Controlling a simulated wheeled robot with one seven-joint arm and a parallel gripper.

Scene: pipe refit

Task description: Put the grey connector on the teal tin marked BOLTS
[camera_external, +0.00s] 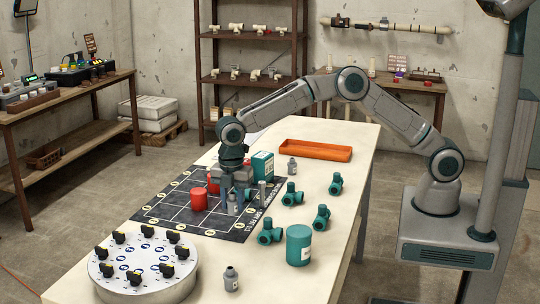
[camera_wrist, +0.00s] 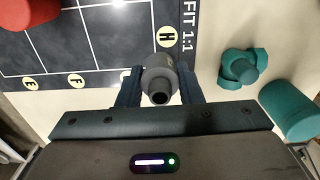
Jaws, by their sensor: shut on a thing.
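The grey connector (camera_wrist: 159,78) sits between the two dark fingers of my gripper (camera_wrist: 158,88) in the wrist view, its round open end facing the camera. In the external view my gripper (camera_external: 236,196) points down at the near right part of the dark mat, with the grey connector (camera_external: 232,207) low between its fingers. Whether the connector touches the mat, I cannot tell. A teal tin (camera_external: 299,246) with a pale label stands upright on the table's right side, apart from my gripper. The label is too small to read. A teal cylinder (camera_wrist: 290,110) shows at right in the wrist view.
Other grey connectors (camera_external: 292,166) (camera_external: 231,279) stand on the table. A red cylinder (camera_external: 199,199) and a teal box (camera_external: 262,164) are near my gripper. An orange tray (camera_external: 316,151) lies behind; a round dial stand (camera_external: 143,268) is in front.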

